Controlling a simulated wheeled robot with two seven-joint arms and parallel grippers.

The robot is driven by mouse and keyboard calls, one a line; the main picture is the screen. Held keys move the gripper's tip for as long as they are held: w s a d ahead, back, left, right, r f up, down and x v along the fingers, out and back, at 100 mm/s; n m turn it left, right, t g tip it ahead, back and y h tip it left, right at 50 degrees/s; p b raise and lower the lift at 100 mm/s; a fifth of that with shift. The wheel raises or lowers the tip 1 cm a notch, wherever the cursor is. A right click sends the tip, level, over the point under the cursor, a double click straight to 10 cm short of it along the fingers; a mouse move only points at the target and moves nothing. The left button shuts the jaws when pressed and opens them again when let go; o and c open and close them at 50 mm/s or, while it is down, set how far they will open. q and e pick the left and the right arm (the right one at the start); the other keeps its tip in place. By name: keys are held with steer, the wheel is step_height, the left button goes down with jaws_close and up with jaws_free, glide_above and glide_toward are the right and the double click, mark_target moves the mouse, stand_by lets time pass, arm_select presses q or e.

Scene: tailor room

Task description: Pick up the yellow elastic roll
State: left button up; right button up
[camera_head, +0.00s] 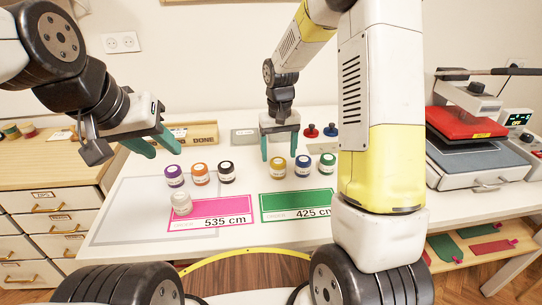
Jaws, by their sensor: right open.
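The yellow elastic roll (278,168) stands upright on the white table, at the left end of a row of three rolls above the green card. My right gripper (280,152) is above and just behind it, pointing down with its two green fingers apart. The yellow roll shows below and between the fingertips; they do not appear to grip it. My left gripper (167,148) is at the upper left, above the table, its green fingers apart and empty.
Blue (302,166) and green (327,164) rolls stand close right of the yellow one. Purple (174,176), orange (200,174) and black (227,172) rolls stand left. A heat press (468,125) stands right.

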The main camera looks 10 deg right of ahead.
mark_target(278, 161)
step_height(278, 161, down, 4)
steer(key=shift+f, duration=0.2)
steer(key=shift+c, duration=0.4)
steer(key=c, duration=1.3)
steer(key=shift+c, duration=0.2)
